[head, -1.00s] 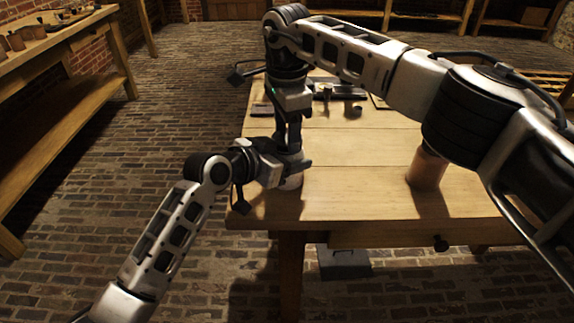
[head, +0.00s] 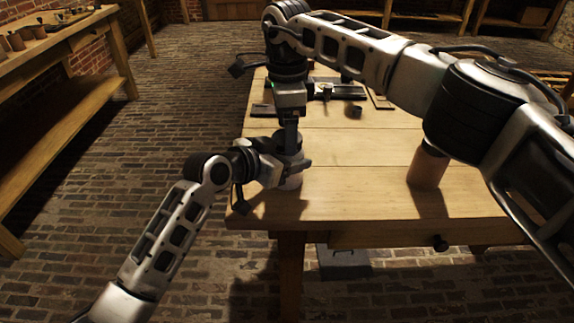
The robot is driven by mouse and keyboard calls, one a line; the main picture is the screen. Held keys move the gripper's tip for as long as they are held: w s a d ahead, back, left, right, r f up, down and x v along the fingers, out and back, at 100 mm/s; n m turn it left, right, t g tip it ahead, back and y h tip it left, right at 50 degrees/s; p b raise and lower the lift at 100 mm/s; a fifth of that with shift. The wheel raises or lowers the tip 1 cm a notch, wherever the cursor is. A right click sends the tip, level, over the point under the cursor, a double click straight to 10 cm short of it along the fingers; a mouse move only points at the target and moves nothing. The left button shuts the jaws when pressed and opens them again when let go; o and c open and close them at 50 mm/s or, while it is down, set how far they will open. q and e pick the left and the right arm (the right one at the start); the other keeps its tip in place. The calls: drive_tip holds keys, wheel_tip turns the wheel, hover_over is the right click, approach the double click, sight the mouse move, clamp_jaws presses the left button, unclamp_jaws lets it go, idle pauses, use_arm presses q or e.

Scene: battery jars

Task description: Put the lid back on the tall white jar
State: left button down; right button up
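The tall white jar (head: 291,183) stands upright at the table's front left corner, mostly hidden by my grippers. My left gripper (head: 299,166) reaches in from the left at the jar's upper part and appears shut on it. My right gripper (head: 290,135) points straight down above the jar. A grey round piece (head: 287,147), perhaps the lid, shows at its fingertips, just over the jar. Whether the fingers grip this piece, and whether it touches the jar, I cannot tell.
A brown cylindrical jar (head: 427,168) stands at the right, partly behind my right arm. A black tray (head: 335,90), a small dark cup (head: 355,111) and a flat board (head: 380,101) lie at the back. The table's middle (head: 350,150) is clear.

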wheel_tip(320, 180, up, 4)
drive_tip(key=shift+f, duration=0.1)
drive_tip(key=shift+c, duration=0.3)
wheel_tip(320, 180, up, 2)
drive_tip(key=n, duration=0.6)
drive_tip(key=shift+n, duration=0.4)
drive_tip(key=n, duration=0.1)
drive_tip(key=r+n, duration=0.1)
drive_tip(key=n, duration=0.3)
drive_tip(key=shift+r, duration=0.25)
drive_tip(key=shift+f, duration=0.1)
drive_tip(key=shift+f, duration=3.95)
